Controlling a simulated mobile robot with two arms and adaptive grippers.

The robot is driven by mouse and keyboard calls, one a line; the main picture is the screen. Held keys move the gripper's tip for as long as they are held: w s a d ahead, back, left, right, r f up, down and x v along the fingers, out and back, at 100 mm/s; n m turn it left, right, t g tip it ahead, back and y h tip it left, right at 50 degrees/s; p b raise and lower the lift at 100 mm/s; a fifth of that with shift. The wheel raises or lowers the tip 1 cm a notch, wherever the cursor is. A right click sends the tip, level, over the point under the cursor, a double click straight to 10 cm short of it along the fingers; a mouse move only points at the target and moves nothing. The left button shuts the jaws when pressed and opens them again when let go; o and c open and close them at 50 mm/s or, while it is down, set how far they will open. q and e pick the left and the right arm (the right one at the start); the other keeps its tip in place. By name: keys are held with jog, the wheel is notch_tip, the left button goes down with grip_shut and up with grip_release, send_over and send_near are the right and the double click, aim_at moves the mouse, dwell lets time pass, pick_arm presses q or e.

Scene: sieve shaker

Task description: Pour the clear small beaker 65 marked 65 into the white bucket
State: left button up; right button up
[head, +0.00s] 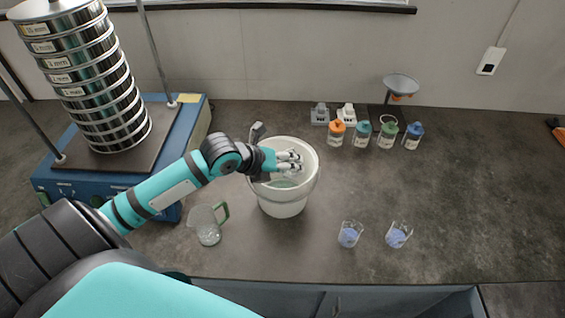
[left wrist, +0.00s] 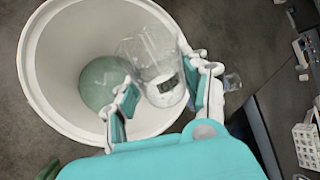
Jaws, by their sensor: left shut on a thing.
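My left gripper (head: 290,162) is over the white bucket (head: 283,205) in the head view. In the left wrist view its fingers (left wrist: 160,88) are shut on a clear small beaker (left wrist: 150,58) with a dark label; the number is too small to read. The beaker is tilted, and its open end points into the mouth of the bucket (left wrist: 40,75). Some whitish material shows near the beaker's base. A pale green patch of material lies on the bucket's floor. In the head view the fingers mostly hide the beaker. My right gripper is not in view.
Two small beakers with blue contents (head: 348,236) (head: 397,236) stand right of the bucket. A clear jug with a green handle (head: 207,228) stands left of it. The sieve shaker (head: 95,95) is at the left. Several capped bottles (head: 361,134) stand behind.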

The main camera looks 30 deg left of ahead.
aim_at(292, 175)
pick_arm(q)
jog(key=shift+d+r+p, duration=0.1)
jog(key=shift+r+p, duration=0.1)
jog(key=shift+p, duration=0.1)
jog(key=shift+s+d+r+m+t+y, duration=0.1)
jog(key=shift+d+r+m+t+y, duration=0.15)
jog(key=shift+m+t+y, duration=0.25)
jog(key=shift+s+d+r+m+t+y+p, duration=0.25)
jog(key=shift+d+r+m+t+y, duration=0.05)
jog(key=shift+d+y, duration=0.15)
jog(key=shift+s+d+r+m+t+y+p, duration=0.2)
jog(key=shift+s+d+r+m+t+y, duration=0.1)
jog(key=shift+d+y, duration=0.15)
jog(key=shift+s+d+r+m+t+y, duration=0.3)
jog(key=shift+d+m+t+y, duration=0.1)
jog(key=shift+d+m+y, duration=0.1)
jog(key=shift+s+d+f+m+t+y+b, duration=0.25)
jog(key=shift+d+f+m+t+y+b, duration=0.05)
jog(key=shift+d+m+t+y+b, duration=0.3)
